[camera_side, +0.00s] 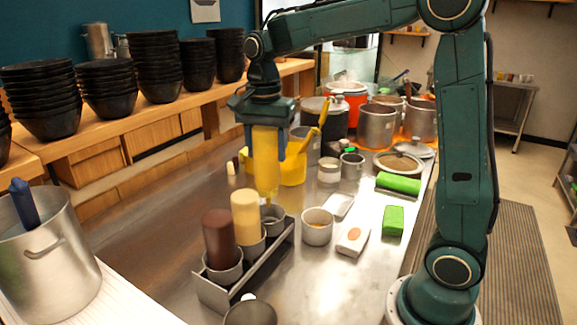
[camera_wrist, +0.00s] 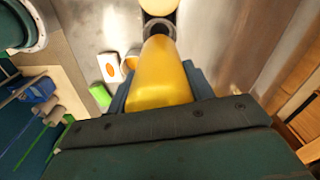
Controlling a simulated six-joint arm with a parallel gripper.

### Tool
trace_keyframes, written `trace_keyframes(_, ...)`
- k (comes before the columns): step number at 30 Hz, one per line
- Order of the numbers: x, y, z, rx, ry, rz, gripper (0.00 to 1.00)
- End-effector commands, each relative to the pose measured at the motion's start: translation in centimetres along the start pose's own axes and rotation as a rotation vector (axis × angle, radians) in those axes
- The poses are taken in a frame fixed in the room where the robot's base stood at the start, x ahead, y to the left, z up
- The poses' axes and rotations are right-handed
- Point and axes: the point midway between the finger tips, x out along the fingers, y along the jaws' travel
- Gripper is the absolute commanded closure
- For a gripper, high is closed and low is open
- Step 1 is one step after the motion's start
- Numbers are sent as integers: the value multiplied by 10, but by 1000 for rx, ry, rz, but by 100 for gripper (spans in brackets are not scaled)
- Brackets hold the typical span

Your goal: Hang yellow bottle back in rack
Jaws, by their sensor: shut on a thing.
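The yellow bottle (camera_side: 266,165) hangs nozzle down in my gripper (camera_side: 265,155), which is shut on it. In the wrist view the yellow bottle (camera_wrist: 162,78) lies between the fingers, its narrow end pointing at a round holder (camera_wrist: 160,27). The rack (camera_side: 213,292) is a grey metal strip with a row of round cups. Its far cup (camera_side: 273,220) is directly below the nozzle; I cannot tell whether the tip is inside it. A cream bottle (camera_side: 246,215) stands inverted in the middle cup, and a brown bottle (camera_side: 219,238) in the near cup.
A yellow container (camera_side: 293,170) stands just behind my gripper. A small bowl (camera_side: 317,228), a white box with an orange oval (camera_side: 353,238) and green blocks (camera_side: 393,220) lie right of the rack. Pots stand at the back. The counter left of the rack is clear.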

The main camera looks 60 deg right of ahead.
Motion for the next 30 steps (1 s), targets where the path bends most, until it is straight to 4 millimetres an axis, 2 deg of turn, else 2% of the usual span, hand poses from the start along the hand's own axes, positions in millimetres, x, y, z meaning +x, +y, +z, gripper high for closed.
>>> trace_keyframes(20, 6, 0, 1, 0, 0, 0, 55)
trace_keyframes(30, 17, 0, 1, 0, 0, 0, 55)
